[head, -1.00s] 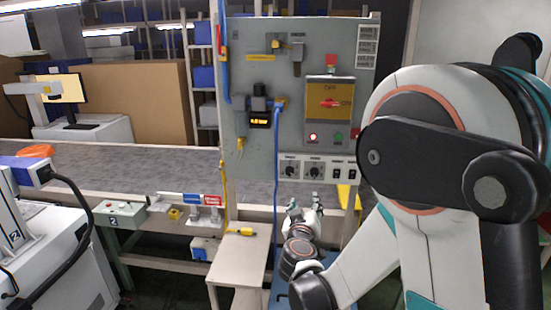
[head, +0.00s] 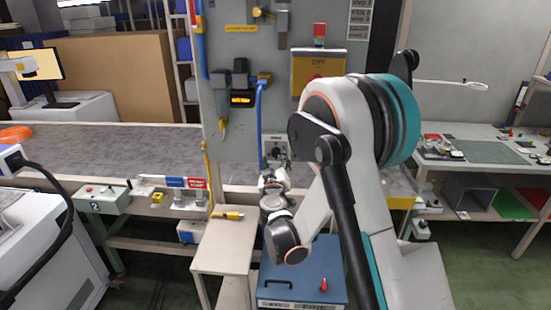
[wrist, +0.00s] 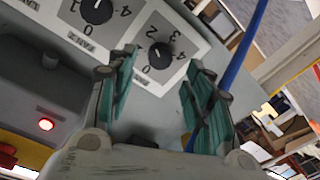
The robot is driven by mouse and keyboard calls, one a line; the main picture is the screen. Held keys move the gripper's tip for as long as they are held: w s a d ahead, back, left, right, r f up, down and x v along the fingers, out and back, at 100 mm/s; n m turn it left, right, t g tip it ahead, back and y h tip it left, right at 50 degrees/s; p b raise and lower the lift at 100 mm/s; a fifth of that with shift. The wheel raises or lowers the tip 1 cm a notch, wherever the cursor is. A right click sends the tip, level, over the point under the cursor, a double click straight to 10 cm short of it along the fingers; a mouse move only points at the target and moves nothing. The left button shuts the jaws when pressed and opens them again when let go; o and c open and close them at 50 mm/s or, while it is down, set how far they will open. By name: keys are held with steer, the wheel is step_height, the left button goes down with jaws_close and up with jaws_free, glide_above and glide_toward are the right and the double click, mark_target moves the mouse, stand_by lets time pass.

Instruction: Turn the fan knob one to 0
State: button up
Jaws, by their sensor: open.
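Two black fan knobs with number dials show on the grey panel in the wrist view. The nearer one, on the right (wrist: 160,52), appears to be fan knob one, on the blue cable's side; its label is not readable. Its pointer direction is hard to tell. The other knob (wrist: 97,11) is at the top left. My gripper (wrist: 160,76) is open, with its green fingers apart to the left and right of the nearer knob's dial and nothing held. In the head view my gripper (head: 274,172) is just below the knob plate (head: 275,149), which my arm partly covers.
A blue cable (head: 260,118) hangs down the panel, close to the right finger in the wrist view. A red lit button (wrist: 46,125) is at the wrist view's left. A beige stand (head: 223,248) and blue box (head: 300,285) are below my gripper.

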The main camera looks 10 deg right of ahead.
mark_target(276, 154)
steer(key=shift+x, duration=2.2)
steer(key=c, duration=1)
